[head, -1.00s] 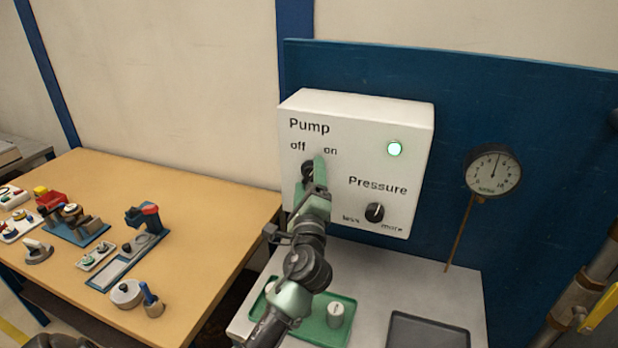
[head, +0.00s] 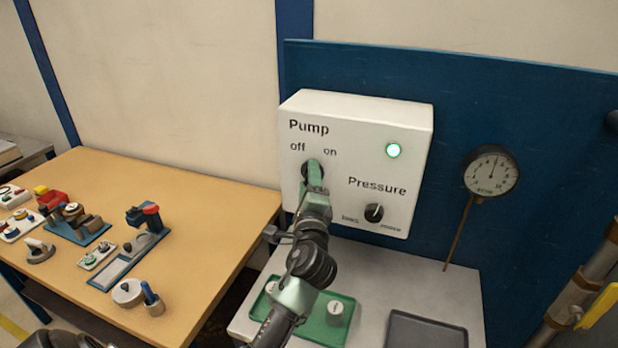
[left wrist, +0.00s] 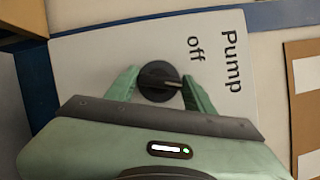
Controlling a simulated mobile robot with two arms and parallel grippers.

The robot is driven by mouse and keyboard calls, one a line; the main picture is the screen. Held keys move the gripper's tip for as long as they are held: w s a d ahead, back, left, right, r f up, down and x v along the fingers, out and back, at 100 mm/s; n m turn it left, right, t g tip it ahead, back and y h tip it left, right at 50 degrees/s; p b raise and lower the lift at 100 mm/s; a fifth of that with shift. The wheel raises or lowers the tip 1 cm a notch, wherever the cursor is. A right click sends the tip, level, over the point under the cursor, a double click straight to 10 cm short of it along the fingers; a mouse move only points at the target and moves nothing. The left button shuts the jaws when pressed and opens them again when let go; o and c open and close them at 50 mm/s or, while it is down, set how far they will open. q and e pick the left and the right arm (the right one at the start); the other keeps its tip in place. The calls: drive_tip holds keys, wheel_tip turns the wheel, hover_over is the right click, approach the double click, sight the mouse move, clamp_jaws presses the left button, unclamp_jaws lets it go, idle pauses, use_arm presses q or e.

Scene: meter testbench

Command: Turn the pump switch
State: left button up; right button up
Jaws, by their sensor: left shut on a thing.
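The pump switch is a round black knob (left wrist: 158,72) on the white control box (head: 362,118), below the words "Pump", "off" and "on". My left gripper (head: 313,172) is at this knob in the head view and covers most of it. In the left wrist view the green fingers of my left gripper (left wrist: 161,84) stand on either side of the knob and are shut on it. The knob's pale pointer mark faces the picture's right, below the word "off". The word "on" is hidden there. My right gripper is in neither view.
A pressure knob (head: 373,212) sits lower right, and a dial gauge (head: 491,173) stands to the right. A green tray (head: 345,307) and dark tray (head: 425,330) lie below. A wooden table (head: 205,230) holds several parts.

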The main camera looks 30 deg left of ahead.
use_arm(q)
drive_tip(key=n+g+h+p, duration=0.1)
drive_tip(key=n+p, duration=0.1)
drive_tip(key=n, duration=0.1)
drive_tip(key=n+p, duration=0.3)
drive_tip(key=n+g+h+p, duration=0.1)
drive_tip(key=n+p, duration=0.1)
drive_tip(key=p, duration=0.1)
drive_tip(key=shift+r+n+g+h, duration=0.2)
drive_tip(key=shift+n+g+h, duration=0.1)
drive_tip(key=shift+n, duration=0.1)
drive_tip(key=shift+f, duration=0.1)
drive_tip(key=o, duration=1.4)
